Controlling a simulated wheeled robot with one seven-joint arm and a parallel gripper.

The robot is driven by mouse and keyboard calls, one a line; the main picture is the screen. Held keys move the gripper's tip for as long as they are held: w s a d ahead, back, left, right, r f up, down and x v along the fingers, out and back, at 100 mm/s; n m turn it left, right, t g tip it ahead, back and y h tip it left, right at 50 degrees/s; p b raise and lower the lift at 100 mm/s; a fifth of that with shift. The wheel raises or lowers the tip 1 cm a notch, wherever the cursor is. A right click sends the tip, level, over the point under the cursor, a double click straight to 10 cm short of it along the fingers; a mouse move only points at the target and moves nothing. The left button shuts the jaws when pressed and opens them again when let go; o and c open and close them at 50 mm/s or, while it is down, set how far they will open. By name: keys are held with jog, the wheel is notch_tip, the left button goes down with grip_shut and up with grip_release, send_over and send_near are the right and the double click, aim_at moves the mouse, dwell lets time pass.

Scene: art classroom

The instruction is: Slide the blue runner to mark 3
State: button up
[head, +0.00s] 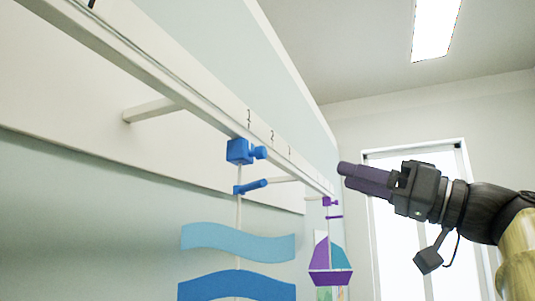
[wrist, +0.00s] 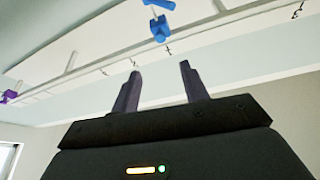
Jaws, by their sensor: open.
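The blue runner (head: 239,151) hangs under the pale rail (head: 190,98), with a round side knob (head: 258,152). It sits close to the figure that looks like 3 (head: 249,117); I cannot tell whether they line up exactly. Marks 2 (head: 272,135) and 1 (head: 290,151) lie farther along to the right. In the wrist view the blue runner (wrist: 159,28) is above the fingertips, close to a mark (wrist: 168,50). My gripper (head: 343,169) is open and empty, apart from the runner and to its right. It also shows in the wrist view (wrist: 160,69).
Blue wavy panels (head: 238,242) hang below the blue runner on a thin rod with a blue crossbar (head: 250,187). A purple runner (head: 329,201) with a sailboat (head: 330,262) hangs at the rail's far end. Brackets (head: 152,110) join rail and wall.

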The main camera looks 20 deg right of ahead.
aim_at(265, 153)
jog(key=p+x, duration=0.8)
jog(key=x, duration=0.8)
jog(key=shift+r, duration=0.15)
jog(key=shift+w+a, duration=0.3)
grip_shut()
